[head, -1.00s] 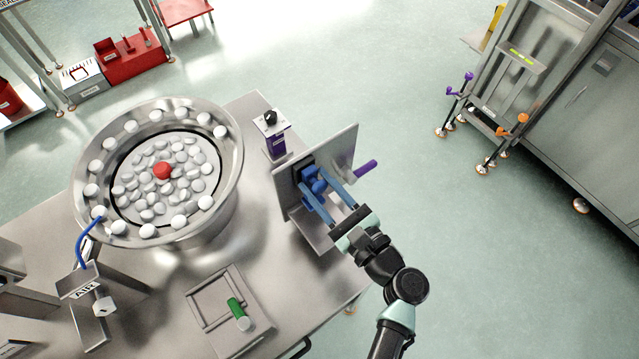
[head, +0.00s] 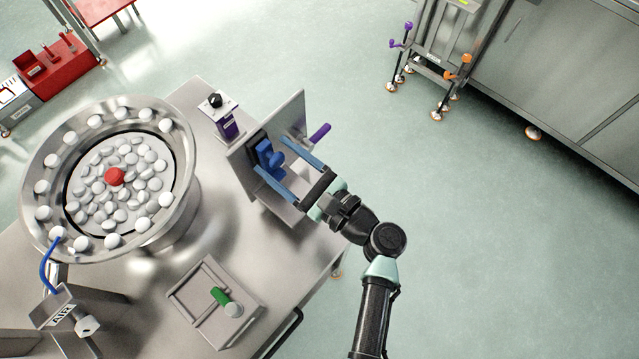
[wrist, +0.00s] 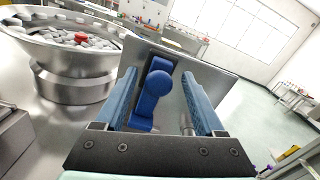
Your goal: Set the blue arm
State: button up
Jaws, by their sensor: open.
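The blue arm (head: 270,160) is a short blue piece with a rounded knob, mounted on the face of an upright metal plate (head: 293,118). In the wrist view the blue arm (wrist: 152,92) stands between the two blue fingers, nearer the left one, with its knob toward me. My gripper (head: 288,172) is open, its long blue fingers reaching toward the plate on either side of the arm. In the wrist view my gripper (wrist: 160,105) shows a clear gap on the right of the arm. I cannot tell whether the left finger touches it.
A steel bowl of white caps with one red cap (head: 115,176) is at left. A tray (head: 190,290) with a green-handled piece (head: 222,298) lies in front.

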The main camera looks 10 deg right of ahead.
jog(key=b+v, duration=0.3)
jog(key=v, duration=0.9)
